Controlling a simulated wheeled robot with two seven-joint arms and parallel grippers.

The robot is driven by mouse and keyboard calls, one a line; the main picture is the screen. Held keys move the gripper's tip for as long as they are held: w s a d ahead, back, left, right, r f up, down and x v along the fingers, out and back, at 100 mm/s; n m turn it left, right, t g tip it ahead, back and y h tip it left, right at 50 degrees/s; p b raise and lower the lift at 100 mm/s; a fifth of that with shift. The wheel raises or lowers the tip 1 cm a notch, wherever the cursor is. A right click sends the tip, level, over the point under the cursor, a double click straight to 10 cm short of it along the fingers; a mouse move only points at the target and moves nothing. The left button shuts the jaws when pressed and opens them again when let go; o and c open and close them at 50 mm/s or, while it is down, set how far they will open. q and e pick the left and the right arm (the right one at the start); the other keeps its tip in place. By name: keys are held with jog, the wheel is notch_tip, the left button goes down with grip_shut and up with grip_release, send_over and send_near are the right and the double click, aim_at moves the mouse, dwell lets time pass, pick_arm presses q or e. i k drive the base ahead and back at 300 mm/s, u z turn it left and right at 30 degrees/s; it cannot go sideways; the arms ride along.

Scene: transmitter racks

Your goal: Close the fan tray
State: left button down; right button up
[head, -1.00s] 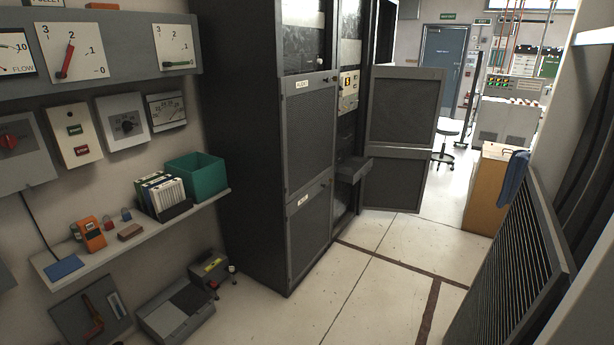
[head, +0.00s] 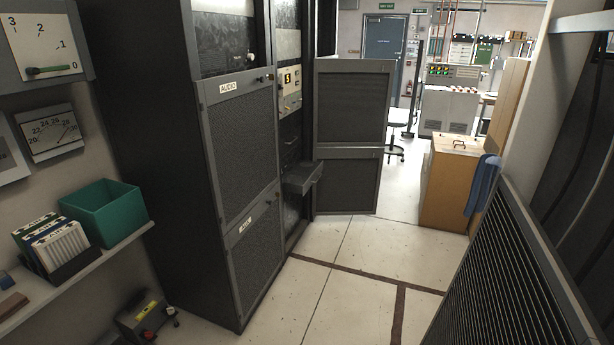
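A grey drawer-like tray (head: 304,178), which looks like the fan tray, sticks out of the open rack bay (head: 290,130) in the head view. It is pulled out towards the aisle, low in the bay, below a cream panel with a yellow display. The bay's split mesh door (head: 352,105) stands swung open to the right of the tray. Neither of my grippers shows in the view.
A closed rack labelled AUDIO (head: 235,150) stands left of the open bay. A shelf (head: 80,272) with a green bin (head: 103,213) juts from the left wall. A louvred panel (head: 510,270) leans at the right. A wooden cabinet (head: 448,185) stands further back. The aisle floor (head: 350,265) between is clear.

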aim_at(301, 177)
jog(key=i, duration=3)
jog(key=z, duration=2.05)
jog(key=i, duration=0.95)
jog(key=u, duration=2.05)
